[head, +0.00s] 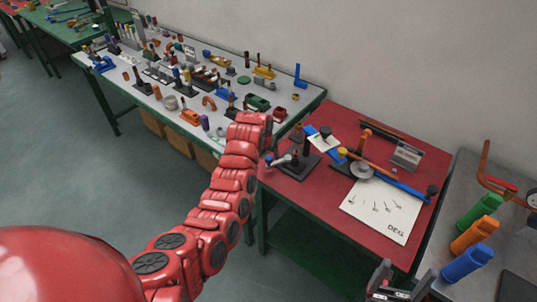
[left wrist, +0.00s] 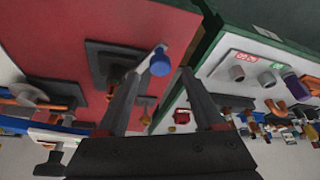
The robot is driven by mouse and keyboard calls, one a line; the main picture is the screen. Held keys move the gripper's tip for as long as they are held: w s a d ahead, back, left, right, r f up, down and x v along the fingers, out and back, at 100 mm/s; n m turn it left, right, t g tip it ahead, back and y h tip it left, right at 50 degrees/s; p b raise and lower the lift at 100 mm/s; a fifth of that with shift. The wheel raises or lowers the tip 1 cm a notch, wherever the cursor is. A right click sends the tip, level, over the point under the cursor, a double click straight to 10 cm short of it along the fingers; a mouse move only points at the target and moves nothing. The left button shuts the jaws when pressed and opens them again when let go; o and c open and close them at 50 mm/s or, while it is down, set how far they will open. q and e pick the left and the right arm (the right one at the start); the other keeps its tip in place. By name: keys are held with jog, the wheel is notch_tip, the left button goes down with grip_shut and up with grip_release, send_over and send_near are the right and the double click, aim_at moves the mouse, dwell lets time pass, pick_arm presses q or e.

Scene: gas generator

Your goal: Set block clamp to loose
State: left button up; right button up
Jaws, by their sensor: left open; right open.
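A black-based fixture (head: 297,166) stands at the left end of the red table. It has an upright post and a silver lever (head: 283,160) with a blue tip; it looks like the block clamp. In the left wrist view the lever's blue tip (left wrist: 160,66) shows between the fingertips of my left gripper (left wrist: 158,77), which is open. I cannot tell whether they touch it. In the head view the left fingers are mostly hidden at the end of my red arm. My right gripper (head: 402,276) is open and empty at the bottom right, away from the clamp.
The red table (head: 315,228) also bears a second fixture with an orange bar (head: 376,166) and a white DEG sheet (head: 382,207). A crowded white table (head: 120,88) adjoins it on the left. Green, orange and blue cylinders (head: 472,235) stand on the grey table at right.

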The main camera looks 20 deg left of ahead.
aim_at(269, 158)
pick_arm(q)
jog(key=shift+x, duration=1.1)
jog(key=shift+w+f, duration=0.2)
jog(key=shift+f, duration=0.25)
grip_shut()
dwell(0.5)
